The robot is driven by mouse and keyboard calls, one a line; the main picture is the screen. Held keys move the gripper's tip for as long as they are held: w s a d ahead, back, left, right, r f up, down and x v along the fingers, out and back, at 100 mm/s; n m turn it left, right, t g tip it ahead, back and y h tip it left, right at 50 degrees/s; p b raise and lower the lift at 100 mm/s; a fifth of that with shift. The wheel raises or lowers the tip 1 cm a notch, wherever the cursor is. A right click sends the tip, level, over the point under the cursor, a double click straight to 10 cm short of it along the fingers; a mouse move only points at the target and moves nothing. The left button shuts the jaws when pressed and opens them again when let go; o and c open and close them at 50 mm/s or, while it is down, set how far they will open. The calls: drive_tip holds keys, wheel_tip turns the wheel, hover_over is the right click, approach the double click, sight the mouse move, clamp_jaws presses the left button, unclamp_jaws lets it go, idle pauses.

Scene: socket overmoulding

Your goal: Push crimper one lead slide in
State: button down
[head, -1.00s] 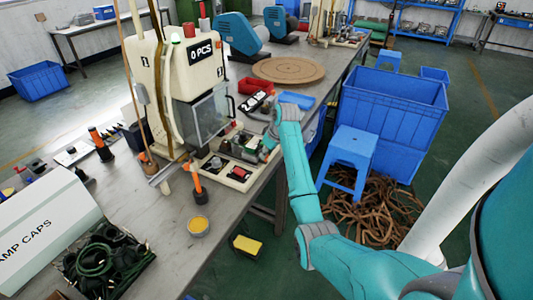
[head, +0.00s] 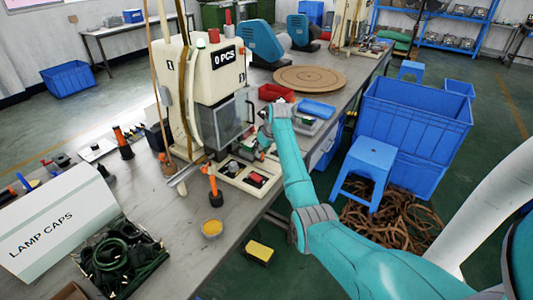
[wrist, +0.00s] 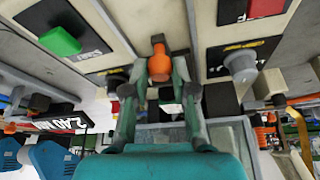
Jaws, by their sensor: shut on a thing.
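The crimper (head: 205,95) is a cream machine with a "0 PCS" display and a clear guard, standing on the bench. In the wrist view my gripper (wrist: 160,72) is shut on an orange knob (wrist: 159,62), with one finger on each side of it. The knob sits at the machine's front, beside a grey panel. I take it for the lead slide's handle; the slide's body is mostly hidden by my fingers. In the head view my arm comes from the right and my fingertips are partly hidden at the crimper's front.
A control panel (head: 248,178) with black and red parts lies in front of the crimper. An orange-handled tool (head: 213,185) stands nearby. A green button (wrist: 60,40) and grey knob (wrist: 240,65) flank my gripper. A red bin (head: 275,92) is behind; a blue stool (head: 368,160) stands right.

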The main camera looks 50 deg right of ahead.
drive_tip(key=shift+w+r, duration=0.1)
drive_tip(key=shift+w, duration=0.1)
drive_tip(key=c, duration=0.9)
unclamp_jaws()
drive_tip(key=shift+w, duration=0.1)
drive_tip(key=shift+c, duration=0.2)
drive_tip(key=v, duration=1.2)
